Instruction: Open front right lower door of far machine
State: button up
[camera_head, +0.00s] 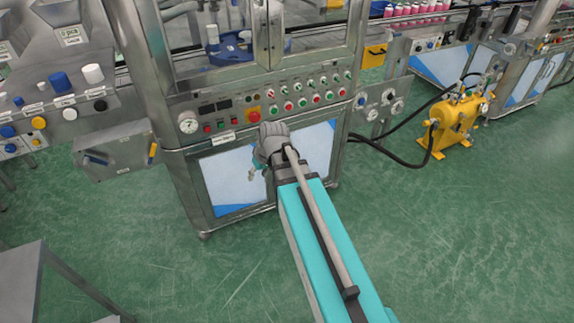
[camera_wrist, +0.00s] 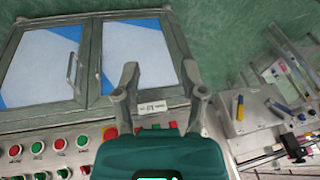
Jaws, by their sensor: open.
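The machine's two lower doors look shut, with white and blue panels in metal frames. In the head view the right lower door (camera_head: 318,152) is partly behind my arm, and the left lower door (camera_head: 222,180) is beside it. The wrist view is turned over, so the right door (camera_wrist: 45,55) shows at left and the left door (camera_wrist: 140,45) at right. The right door's bar handle (camera_wrist: 72,68) is near the middle seam. My gripper (camera_head: 257,174) is open and empty in front of the doors. Its fingertips (camera_wrist: 163,82) overlap the left door's picture, apart from the handle.
A button panel (camera_head: 290,100) with a gauge sits above the doors. A grey side box (camera_head: 115,150) juts out at left. A yellow pump (camera_head: 455,122) with black hoses stands at right. A metal table (camera_head: 25,275) is near left. The green floor is otherwise clear.

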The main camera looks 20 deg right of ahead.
jog(key=w+d+f+n+t+y+b, duration=0.1)
jog(key=w+d+f+t+b, duration=0.2)
jog(key=w+d+f+b, duration=0.5)
jog(key=w+d+f+t+y+b, duration=0.1)
jog(key=w+d+f+t+b, duration=0.15)
jog(key=w+f+b, duration=0.55)
jog(key=w+d+f+t+b, duration=0.2)
jog(key=d+f+b, duration=0.2)
jog(key=d+b, duration=0.4)
jog(key=w+d+f+t+h+b, duration=0.1)
jog(key=w+d+f+t+b, duration=0.1)
jog(key=d+b, duration=0.7)
jog(key=shift+f+t+h, duration=0.3)
jog(key=shift+f+t, duration=0.25)
jog(key=shift+f, duration=0.6)
jog(key=shift+w, duration=0.1)
jog(key=shift+b+x, duration=2.8)
jog(key=shift+x, duration=4.05)
grip_shut()
